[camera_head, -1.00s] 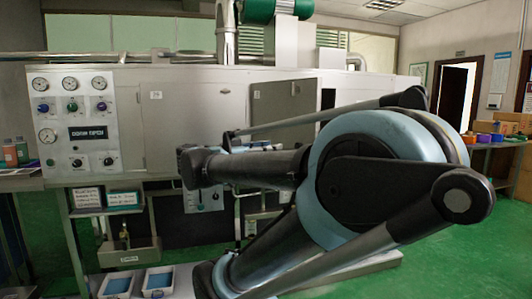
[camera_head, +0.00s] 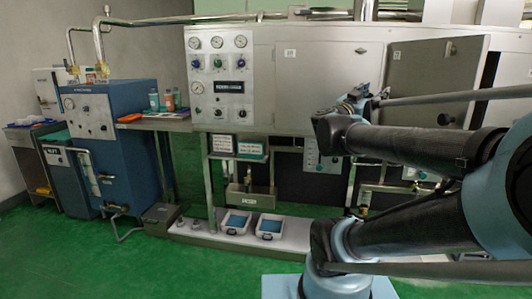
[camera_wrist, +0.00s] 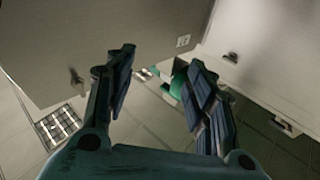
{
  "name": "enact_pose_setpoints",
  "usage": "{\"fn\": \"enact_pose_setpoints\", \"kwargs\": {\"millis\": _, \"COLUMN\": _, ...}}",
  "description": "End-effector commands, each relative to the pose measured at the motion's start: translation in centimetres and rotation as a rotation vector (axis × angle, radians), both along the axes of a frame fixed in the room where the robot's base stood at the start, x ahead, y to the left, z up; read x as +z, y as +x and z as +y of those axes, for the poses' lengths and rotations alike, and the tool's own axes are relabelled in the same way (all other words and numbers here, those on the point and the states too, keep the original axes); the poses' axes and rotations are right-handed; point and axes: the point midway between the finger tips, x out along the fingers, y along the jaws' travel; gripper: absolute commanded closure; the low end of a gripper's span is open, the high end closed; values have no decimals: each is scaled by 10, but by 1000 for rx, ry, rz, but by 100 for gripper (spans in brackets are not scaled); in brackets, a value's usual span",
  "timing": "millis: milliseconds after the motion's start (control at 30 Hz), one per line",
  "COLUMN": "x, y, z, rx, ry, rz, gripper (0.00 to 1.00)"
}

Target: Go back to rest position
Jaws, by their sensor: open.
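In the wrist view my gripper (camera_wrist: 160,85) is open, its two dark blue fingers spread apart with nothing held between them. Pale cabinet panels lie beyond the fingers, with a small dark handle (camera_wrist: 77,76) at left. In the head view my arm reaches in from the right, in front of the long grey machine (camera_head: 310,80). A grey door (camera_head: 432,80) stands at the machine's right part, partly behind my arm.
A blue machine (camera_head: 95,140) with gauges and pipes stands at left. Two white trays with blue contents, one at left (camera_head: 236,222) and one at right (camera_head: 270,227), sit on a low ledge. A control panel (camera_head: 218,90) is on the grey machine. Green floor is clear at front left.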

Motion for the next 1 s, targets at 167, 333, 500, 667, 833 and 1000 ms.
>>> {"fn": "enact_pose_setpoints", "kwargs": {"millis": 167, "x": 1, "y": 41, "z": 52, "rx": 300, "ry": -58, "rz": 2, "gripper": 50}}
{"fn": "enact_pose_setpoints", "kwargs": {"millis": 333, "x": -19, "y": 67, "z": 108, "rx": 573, "ry": -80, "rz": 74, "gripper": 50}}
{"fn": "enact_pose_setpoints", "kwargs": {"millis": 500, "x": -60, "y": 79, "z": 161, "rx": 812, "ry": -65, "rz": 213, "gripper": 50}}
{"fn": "enact_pose_setpoints", "kwargs": {"millis": 667, "x": -114, "y": 73, "z": 201, "rx": 988, "ry": -17, "rz": 400, "gripper": 50}}
{"fn": "enact_pose_setpoints", "kwargs": {"millis": 833, "x": -181, "y": 52, "z": 224, "rx": 1106, "ry": 69, "rz": 644, "gripper": 50}}
{"fn": "enact_pose_setpoints", "kwargs": {"millis": 1000, "x": -250, "y": 13, "z": 228, "rx": 1139, "ry": 190, "rz": 920, "gripper": 50}}
